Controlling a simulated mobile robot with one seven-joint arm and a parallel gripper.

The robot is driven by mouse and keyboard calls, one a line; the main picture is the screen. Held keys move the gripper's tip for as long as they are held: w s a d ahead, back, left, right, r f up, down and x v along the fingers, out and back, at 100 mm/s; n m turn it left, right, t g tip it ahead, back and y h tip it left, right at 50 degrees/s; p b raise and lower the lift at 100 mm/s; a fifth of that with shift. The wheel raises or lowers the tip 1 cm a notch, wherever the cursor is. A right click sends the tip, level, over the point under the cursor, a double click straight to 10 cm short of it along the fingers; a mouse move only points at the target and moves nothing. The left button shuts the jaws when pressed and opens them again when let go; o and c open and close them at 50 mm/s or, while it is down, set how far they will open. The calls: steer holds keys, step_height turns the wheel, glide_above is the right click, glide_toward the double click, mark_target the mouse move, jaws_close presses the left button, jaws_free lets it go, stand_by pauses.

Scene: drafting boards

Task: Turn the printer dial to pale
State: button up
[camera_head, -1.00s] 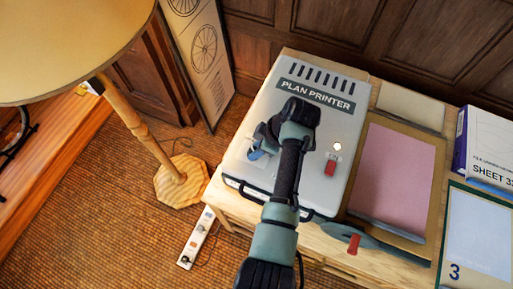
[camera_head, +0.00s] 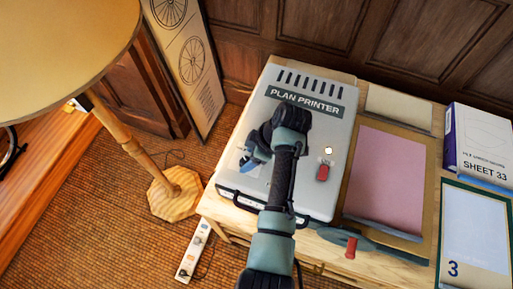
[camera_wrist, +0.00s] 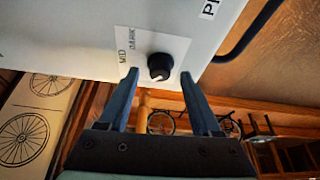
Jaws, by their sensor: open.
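The grey plan printer (camera_head: 335,130) lies on a wooden table. In the wrist view, its black round dial (camera_wrist: 160,67) sits on a white plate (camera_wrist: 180,48) with the words MID and DARK readable. The word pale is not readable, and I cannot tell the dial's setting for sure. My gripper (camera_wrist: 160,75) is open, with one blue finger on each side of the dial in the picture. I cannot tell whether they touch it. In the head view, my gripper (camera_head: 250,162) is over the printer's left part, where my arm hides the dial.
A red switch (camera_head: 323,172) and a small round light (camera_head: 328,150) are on the printer's right side. A dark handle bar (camera_head: 240,203) runs along its front edge. A pink sheet (camera_head: 385,180) on a board lies to the right.

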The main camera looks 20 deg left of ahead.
steer(key=b+v, duration=0.1)
steer(key=v, duration=1.1)
steer(key=shift+r, duration=0.15)
